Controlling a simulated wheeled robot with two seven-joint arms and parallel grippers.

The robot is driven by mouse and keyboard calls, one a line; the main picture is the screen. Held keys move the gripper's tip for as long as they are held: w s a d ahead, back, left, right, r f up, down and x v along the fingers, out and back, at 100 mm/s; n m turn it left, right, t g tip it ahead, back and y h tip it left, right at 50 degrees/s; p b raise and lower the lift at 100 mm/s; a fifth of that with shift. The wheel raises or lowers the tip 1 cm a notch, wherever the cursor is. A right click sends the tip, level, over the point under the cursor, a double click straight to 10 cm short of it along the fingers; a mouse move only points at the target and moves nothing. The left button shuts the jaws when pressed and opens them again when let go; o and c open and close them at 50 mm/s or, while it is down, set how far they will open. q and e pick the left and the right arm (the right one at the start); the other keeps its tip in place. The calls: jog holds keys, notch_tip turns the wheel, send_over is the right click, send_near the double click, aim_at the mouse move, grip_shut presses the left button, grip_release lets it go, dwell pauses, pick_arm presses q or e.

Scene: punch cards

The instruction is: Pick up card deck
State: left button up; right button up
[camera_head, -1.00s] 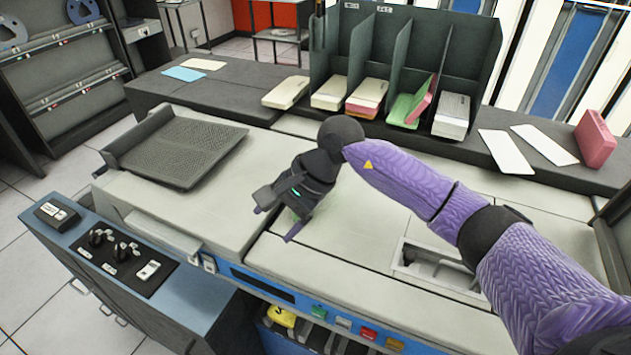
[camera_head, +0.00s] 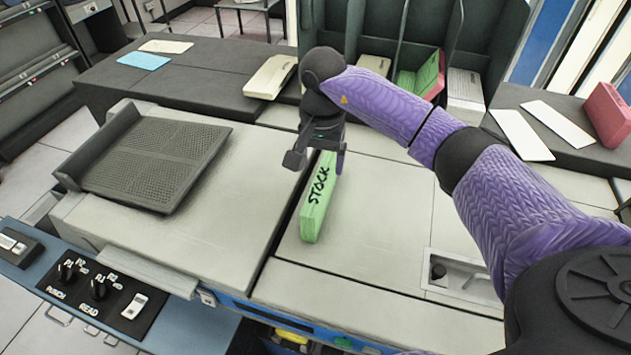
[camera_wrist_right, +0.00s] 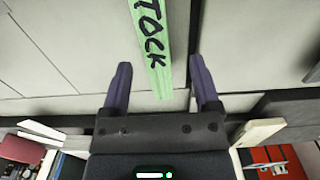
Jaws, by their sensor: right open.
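A narrow green card deck (camera_head: 316,203) marked STOCK sits on the pale machine top. My right gripper (camera_head: 317,163) is open at the deck's far end, its fingers on either side of it in the head view. In the right wrist view, the deck (camera_wrist_right: 153,45) runs between the two spread fingers of the right gripper (camera_wrist_right: 160,66), with a visible gap on each side. I cannot tell how far above the machine top the fingertips are. My left gripper is not in view.
A dark divided rack (camera_head: 425,35) holding several card decks stands behind. A cream deck (camera_head: 270,77) lies on the dark counter left of it. A perforated tray (camera_head: 160,160) is on the left. A pink block (camera_head: 607,115) and white cards are at right.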

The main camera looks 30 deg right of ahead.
aim_at(323, 175)
jog(key=f, duration=0.6)
jog(key=shift+s+f+b, duration=0.2)
jog(key=shift+s+b, duration=0.15)
grip_shut()
